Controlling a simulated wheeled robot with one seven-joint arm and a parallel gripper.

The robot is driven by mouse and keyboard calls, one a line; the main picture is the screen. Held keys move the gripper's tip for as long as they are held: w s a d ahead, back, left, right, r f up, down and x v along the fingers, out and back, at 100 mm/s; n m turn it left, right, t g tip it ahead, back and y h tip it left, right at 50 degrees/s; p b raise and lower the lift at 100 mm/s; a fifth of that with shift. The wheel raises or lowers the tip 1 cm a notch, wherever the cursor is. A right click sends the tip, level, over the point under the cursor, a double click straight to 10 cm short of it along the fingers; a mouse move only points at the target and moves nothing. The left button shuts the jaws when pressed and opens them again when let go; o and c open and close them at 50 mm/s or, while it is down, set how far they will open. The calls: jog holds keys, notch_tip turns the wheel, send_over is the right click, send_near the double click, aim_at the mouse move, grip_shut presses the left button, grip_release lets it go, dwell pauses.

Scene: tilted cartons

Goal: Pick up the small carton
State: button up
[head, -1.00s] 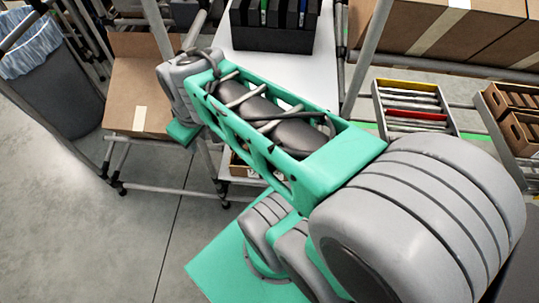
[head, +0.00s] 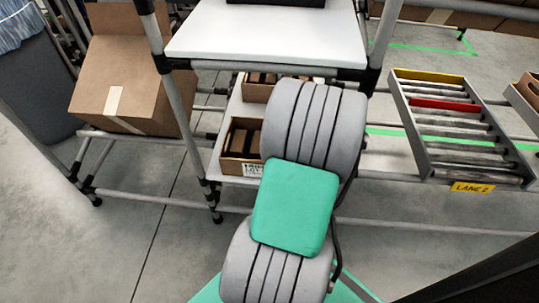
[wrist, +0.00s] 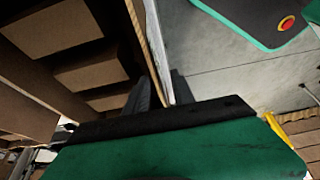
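Two small open cartons with brown dividers or contents sit on the white lower shelf in the head view. The nearer carton (head: 234,166) has a white label; the farther carton (head: 247,89) is behind it. My arm covers their right side. In the wrist view, a brown carton (wrist: 105,75) with compartments fills the left, close to the fingers; I cannot tell which carton it is. My gripper (wrist: 164,76) shows two dark fingers apart, with a thin pale-edged wall or panel running between them. Contact is not clear. The gripper is hidden in the head view.
A white upper shelf (head: 215,38) lies above the cartons, on grey posts. A large tilted carton (head: 125,80) stands at left. A roller lane (head: 455,125) marked "LANE 2" is at right. A grey bin (head: 40,95) stands far left. Floor in front is open.

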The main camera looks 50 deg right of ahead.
aim_at(257, 177)
jog(key=b+x, duration=0.3)
jog(key=x, duration=0.3)
jog(key=shift+w+f, duration=0.15)
jog(key=shift+f, duration=0.1)
jog(key=shift+r, duration=0.1)
jog(key=shift+c, duration=0.4)
grip_shut()
dwell(0.5)
